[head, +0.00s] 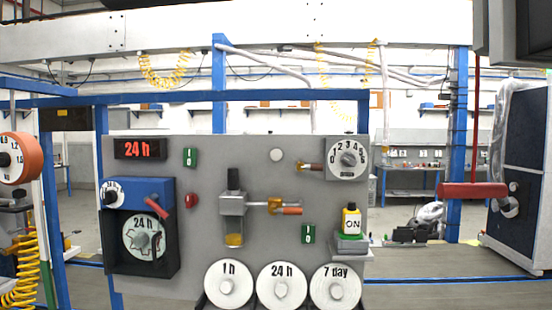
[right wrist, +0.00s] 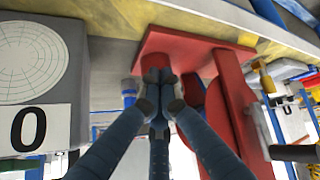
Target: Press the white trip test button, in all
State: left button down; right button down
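A small round white button (head: 276,155) sits on the upper part of the grey panel (head: 215,265) in the head view, left of the white numbered dial (head: 348,158). It carries no label that I can read. In the right wrist view, the fingers of my right gripper (right wrist: 160,95) come together at their tips, with no object visible between them. A red block with a short round red part (right wrist: 157,60) is just beyond the tips; I cannot tell whether they touch. I cannot identify the white button in that view. My left gripper is in neither view.
The panel also carries a blue-topped timer box (head: 147,189), a red knob (head: 191,201), a small valve assembly (head: 233,204) and a yellow ON piece (head: 351,222). White discs (head: 228,284) line its bottom. A red bar (head: 472,190) stands out at right.

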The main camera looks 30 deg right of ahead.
jog(key=w+r+t+b, duration=0.1)
jog(key=w+r+t, duration=0.1)
jog(key=w+r, duration=0.7)
jog(key=w+r+t, duration=0.1)
jog(key=w+r, duration=0.3)
jog(key=r, duration=0.9)
jog(key=w+d+r+n+t, duration=0.1)
jog(key=r+t, duration=0.1)
jog(key=r, duration=1.3)
jog(key=w+r+n+t+y+b, duration=0.1)
jog(key=w+r+t, duration=0.1)
jog(key=r, duration=1.3)
jog(key=w+d+r+n+t+y, duration=0.1)
jog(key=r+t, duration=0.2)
jog(key=r, duration=1.2)
jog(key=shift+w+d+r, duration=0.25)
jog(key=shift+d, duration=0.05)
jog(key=s+d+r+t, duration=0.1)
jog(key=s+r, duration=0.2)
jog(key=r, duration=0.5)
jog(key=s+d+r+n+t, duration=0.1)
jog(key=s+r+t, duration=0.1)
jog(key=r, duration=0.7)
jog(key=shift+s+d+r+y+b, duration=0.15)
jog(key=shift+s+d+y+b, duration=0.2)
jog(key=shift+s, duration=0.4)
